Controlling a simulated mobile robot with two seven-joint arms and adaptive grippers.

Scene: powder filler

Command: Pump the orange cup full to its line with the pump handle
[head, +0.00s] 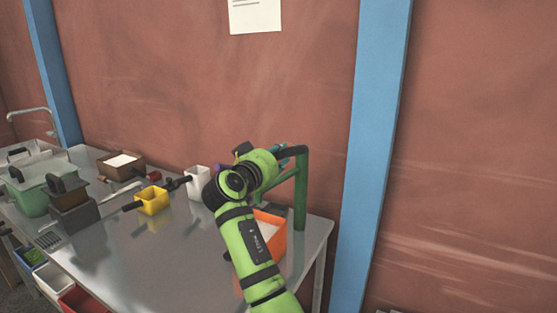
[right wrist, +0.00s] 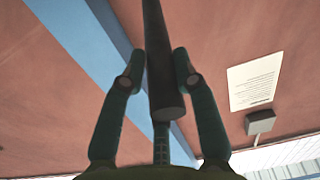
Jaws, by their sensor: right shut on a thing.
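The orange cup (head: 277,239) stands on the right end of the metal table, below the green pump post (head: 300,198). My right forearm covers its left part; a pale surface shows inside it, but I cannot make out its line. My right gripper (head: 282,154) is at the top of the post, mostly hidden behind my wrist. In the right wrist view the dark bar of the pump handle (right wrist: 157,45) runs between the fingers of my right gripper (right wrist: 160,80), which is shut on it. My left gripper is not in view.
A yellow container (head: 153,201) with dark handles beside it and a white cup (head: 198,181) stand on the metal table (head: 150,255). A brown box (head: 121,163) and a green bin (head: 32,200) are further left. A blue pillar (head: 375,130) rises behind the table's right end.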

